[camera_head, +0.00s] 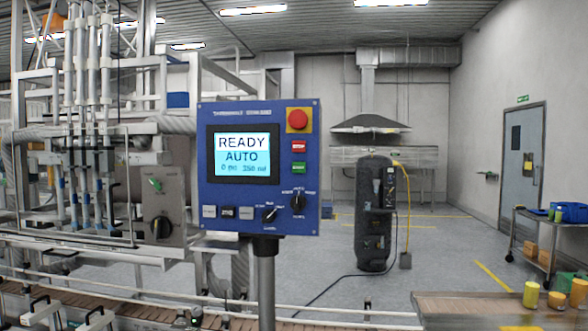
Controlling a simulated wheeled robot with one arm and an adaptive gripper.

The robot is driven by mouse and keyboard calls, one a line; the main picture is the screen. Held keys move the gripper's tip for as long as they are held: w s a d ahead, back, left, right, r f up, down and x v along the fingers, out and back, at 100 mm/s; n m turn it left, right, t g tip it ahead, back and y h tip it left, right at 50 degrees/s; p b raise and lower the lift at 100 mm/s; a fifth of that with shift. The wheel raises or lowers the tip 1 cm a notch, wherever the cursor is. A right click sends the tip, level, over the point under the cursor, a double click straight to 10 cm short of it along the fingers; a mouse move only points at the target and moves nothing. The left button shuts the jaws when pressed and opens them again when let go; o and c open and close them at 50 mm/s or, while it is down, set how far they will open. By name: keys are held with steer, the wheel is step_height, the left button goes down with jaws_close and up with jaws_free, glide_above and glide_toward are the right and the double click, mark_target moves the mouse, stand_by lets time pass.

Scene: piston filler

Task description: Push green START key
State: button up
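The green START key (299,168) is on the right side of the blue control panel (260,110). It sits just below the red STOP key (298,146). The panel's screen (242,156) reads READY and AUTO, with a smaller line of numbers under them. My gripper is not in view, and nothing covers the green key.
A red emergency-stop button (298,120) is above the keys; rotary selectors (298,201) are below. The panel stands on a grey post (266,290). Filler machinery and a railed conveyor (150,312) lie left and in front. A wooden tabletop (470,306) is lower right.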

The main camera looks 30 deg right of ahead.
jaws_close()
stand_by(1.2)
